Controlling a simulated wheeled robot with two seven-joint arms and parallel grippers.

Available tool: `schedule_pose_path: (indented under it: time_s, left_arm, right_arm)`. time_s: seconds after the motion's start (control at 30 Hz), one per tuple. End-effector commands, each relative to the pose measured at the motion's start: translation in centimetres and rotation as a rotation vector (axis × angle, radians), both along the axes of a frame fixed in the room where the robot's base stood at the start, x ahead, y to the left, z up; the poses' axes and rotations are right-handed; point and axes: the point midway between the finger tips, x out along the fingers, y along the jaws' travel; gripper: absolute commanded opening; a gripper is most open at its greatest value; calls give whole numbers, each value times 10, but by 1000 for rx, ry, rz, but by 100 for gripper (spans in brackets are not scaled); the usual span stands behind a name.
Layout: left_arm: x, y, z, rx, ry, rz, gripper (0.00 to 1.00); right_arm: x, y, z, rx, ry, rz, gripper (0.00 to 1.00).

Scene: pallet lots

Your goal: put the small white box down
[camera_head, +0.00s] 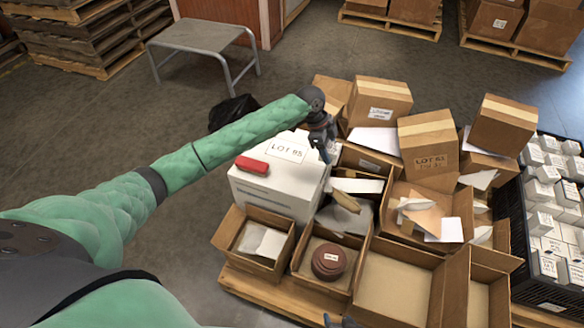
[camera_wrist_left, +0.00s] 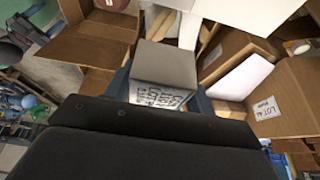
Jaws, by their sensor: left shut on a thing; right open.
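My right gripper (camera_head: 341,321) shows only as dark tips at the bottom edge, open, in front of the cartons.
The large white box (camera_head: 272,196) bears a red object (camera_head: 252,164). A carton (camera_head: 325,284) holds a dark red round object (camera_head: 331,261). An open carton (camera_head: 398,284) looks empty. A black crate (camera_head: 514,232) of small white boxes stands right.

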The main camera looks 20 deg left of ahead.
Motion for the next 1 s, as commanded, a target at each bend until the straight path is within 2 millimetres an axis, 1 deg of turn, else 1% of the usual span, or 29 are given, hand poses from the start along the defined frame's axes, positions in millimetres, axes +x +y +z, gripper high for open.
schedule_pose_path:
  time_s: [0.03, 0.3, 0.5, 0.63, 0.77, 0.87, 1.0]
  left_arm:
    - [-7, 9, -6, 2, 2, 2, 28]
    - [-38, 49, -36, 3, 4, 4, 28]
    - [-57, 71, -54, 2, 2, 3, 28]
    - [-62, 78, -59, 1, 0, 2, 28]
    - [-63, 80, -64, 1, 0, 2, 28]
    - [-63, 80, -75, 1, 1, 4, 28]
    - [-64, 80, -94, 1, 1, 4, 28]
  right_arm:
    - [0, 0, 1, 0, 0, 0, 62]
    - [0, 0, 3, 0, 1, 0, 62]
    - [0, 0, 4, 0, 1, 0, 62]
    - [0, 0, 5, 1, 1, 1, 62]
    - [0, 1, 5, 1, 1, 1, 62]
    - [0, 1, 5, 1, 1, 1, 62]
    - [-1, 1, 5, 1, 1, 1, 62]
